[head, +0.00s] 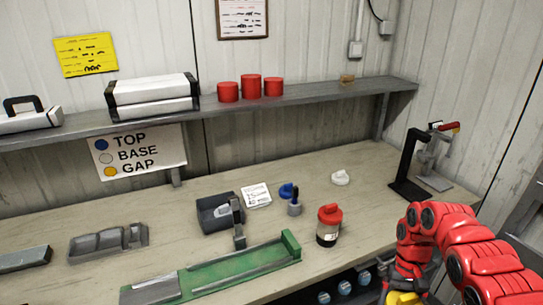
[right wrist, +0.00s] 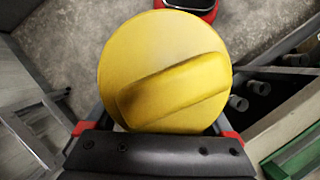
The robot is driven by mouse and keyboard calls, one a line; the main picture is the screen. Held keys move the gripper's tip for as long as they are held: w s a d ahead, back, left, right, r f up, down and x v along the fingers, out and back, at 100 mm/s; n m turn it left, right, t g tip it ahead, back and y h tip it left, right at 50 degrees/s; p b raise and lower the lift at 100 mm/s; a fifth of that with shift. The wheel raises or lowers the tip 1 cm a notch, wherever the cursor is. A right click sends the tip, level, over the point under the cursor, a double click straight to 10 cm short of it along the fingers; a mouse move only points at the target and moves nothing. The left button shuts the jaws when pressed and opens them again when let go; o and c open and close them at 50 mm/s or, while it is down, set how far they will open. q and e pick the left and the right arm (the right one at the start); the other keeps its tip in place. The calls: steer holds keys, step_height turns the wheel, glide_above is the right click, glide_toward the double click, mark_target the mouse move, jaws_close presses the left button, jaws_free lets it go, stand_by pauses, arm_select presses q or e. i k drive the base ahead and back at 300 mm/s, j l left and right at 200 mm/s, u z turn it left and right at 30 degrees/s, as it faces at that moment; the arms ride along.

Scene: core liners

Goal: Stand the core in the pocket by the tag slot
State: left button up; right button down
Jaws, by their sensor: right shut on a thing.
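My right gripper (right wrist: 150,135) is shut on a yellow-capped thing (right wrist: 165,70), a round yellow disc with a raised grip bar seen from above in the right wrist view. Whatever is below the cap is hidden. In the head view my red right arm comes in at the lower right, and a bit of the yellow cap (head: 404,298) shows at the bottom edge, off the bench front. A grey block with several pockets (head: 108,242) sits on the bench at the left. I cannot tell which pocket is by a tag slot. My left gripper is not in view.
A green tray (head: 215,274), a dark device (head: 218,214), a white card (head: 257,195), a blue cap (head: 287,190), a white cap (head: 340,177) and a red-lidded jar (head: 328,228) occupy the bench (head: 180,195). A black stand (head: 412,165) is at right. A shelf (head: 300,97) runs above.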

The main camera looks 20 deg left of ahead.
mark_target(111, 243)
steer(key=u, duration=1.6)
